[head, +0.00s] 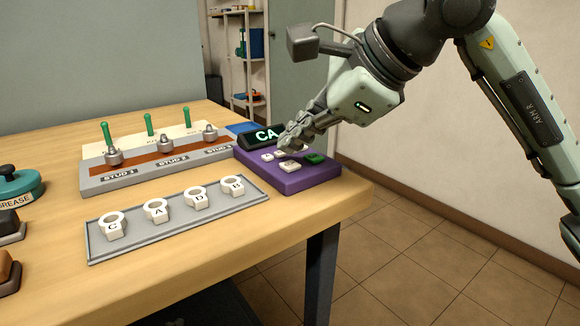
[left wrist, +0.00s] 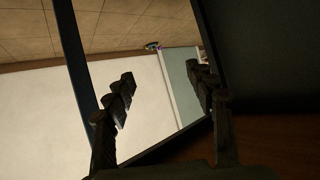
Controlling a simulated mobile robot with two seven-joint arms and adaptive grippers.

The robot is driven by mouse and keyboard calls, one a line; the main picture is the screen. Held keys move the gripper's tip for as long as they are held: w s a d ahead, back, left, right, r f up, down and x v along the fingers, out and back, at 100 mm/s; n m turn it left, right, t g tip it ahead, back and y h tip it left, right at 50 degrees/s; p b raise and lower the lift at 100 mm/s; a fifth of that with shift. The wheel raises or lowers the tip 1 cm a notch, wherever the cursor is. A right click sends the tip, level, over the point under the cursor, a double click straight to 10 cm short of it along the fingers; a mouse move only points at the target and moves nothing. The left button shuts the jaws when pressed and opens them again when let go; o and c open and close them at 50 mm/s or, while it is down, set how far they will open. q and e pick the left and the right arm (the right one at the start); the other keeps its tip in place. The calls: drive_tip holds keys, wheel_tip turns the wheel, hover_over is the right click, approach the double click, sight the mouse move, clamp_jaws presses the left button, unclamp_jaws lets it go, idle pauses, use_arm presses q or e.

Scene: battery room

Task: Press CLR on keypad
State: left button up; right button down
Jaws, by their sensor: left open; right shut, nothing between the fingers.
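The purple keypad (head: 290,178) sits near the right edge of the wooden table. The fingers hide part of the keypad. My left gripper (left wrist: 165,90) is open and empty in the left wrist view, away from the keypad; it is not in the head view.
A grey tray (head: 180,238) holds white rings marked C, A, D and B. Behind it is a stud block (head: 95,182) with green-handled tools (head: 150,125). A grease tin (head: 22,190) stands at the left. Open floor lies right of the table.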

sight(294, 166)
use_arm(q)
drive_tip(key=shift+w+d+r+t, duration=0.2)
drive_tip(key=shift+d+r+t, duration=0.1)
drive_tip(key=shift+d+r, duration=0.1)
use_arm(e)
drive_tip(key=shift+f, duration=0.1)
use_arm(q)
drive_tip(key=shift+a+f, duration=0.1)
use_arm(e)
drive_tip(key=shift+f, duration=0.1)
idle(1.0)
use_arm(q)
drive_tip(key=shift+f+b, duration=0.5)
drive_tip(key=shift+b, duration=0.1)
use_arm(e)
drive_tip(key=shift+f, duration=0.35)
use_arm(q)
drive_tip(key=shift+f+b, duration=0.5)
drive_tip(key=shift+b, duration=0.05)
use_arm(e)
drive_tip(key=shift+f, duration=0.45)
use_arm(q)
drive_tip(key=shift+r, duration=0.1)
use_arm(e)
drive_tip(key=shift+r, duration=0.1)
use_arm(q)
drive_tip(key=shift+r+p, duration=0.35)
drive_tip(key=shift+p, duration=0.1)
use_arm(e)
drive_tip(key=shift+r, duration=0.8)
